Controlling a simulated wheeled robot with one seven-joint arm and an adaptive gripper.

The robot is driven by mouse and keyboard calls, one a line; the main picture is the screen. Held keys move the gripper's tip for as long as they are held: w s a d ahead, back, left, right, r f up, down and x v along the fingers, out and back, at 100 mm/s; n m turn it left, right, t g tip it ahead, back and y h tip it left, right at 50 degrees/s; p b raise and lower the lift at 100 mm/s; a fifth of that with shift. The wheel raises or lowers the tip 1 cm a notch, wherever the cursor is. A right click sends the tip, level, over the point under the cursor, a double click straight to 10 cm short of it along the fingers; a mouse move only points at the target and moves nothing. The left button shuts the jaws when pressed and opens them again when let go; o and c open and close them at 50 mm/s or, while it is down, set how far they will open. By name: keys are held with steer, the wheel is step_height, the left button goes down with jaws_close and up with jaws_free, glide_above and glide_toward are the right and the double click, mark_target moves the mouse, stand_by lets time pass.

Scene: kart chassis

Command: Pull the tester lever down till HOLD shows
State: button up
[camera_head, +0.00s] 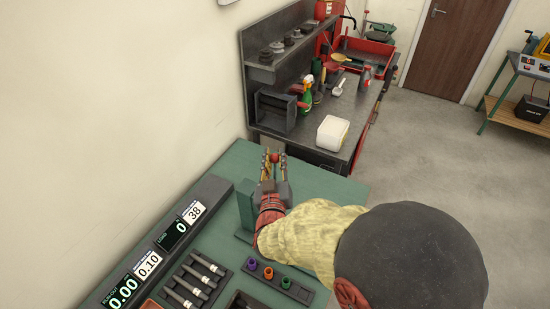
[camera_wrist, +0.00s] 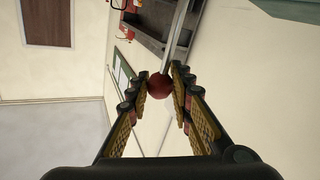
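The tester lever shows in the wrist view as a thin metal rod (camera_wrist: 181,35) with a round red knob (camera_wrist: 159,86) at its end. The knob sits between my two fingertips, and its sides appear to meet both pads. My gripper (camera_head: 274,158) stands above the left rear of the green bench in the head view, with the red knob (camera_head: 275,157) between its fingers. It appears shut on the knob. A dark display (camera_head: 173,235) labelled LOAD reads 0, beside a white card showing 38. No HOLD sign is legible. My arm hides part of the tester.
On the green bench (camera_head: 230,159) are a 0.00 readout (camera_head: 122,293), a tray of several grey tools (camera_head: 194,279) and a strip with coloured knobs (camera_head: 268,273). A grey workbench (camera_head: 350,105) with bottles and a white container (camera_head: 333,132) stands behind. Open floor lies to the right.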

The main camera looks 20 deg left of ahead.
jaws_close()
steer(key=shift+d+f+b, duration=0.1)
steer(key=shift+f+b, duration=0.05)
steer(key=shift+b, duration=0.3)
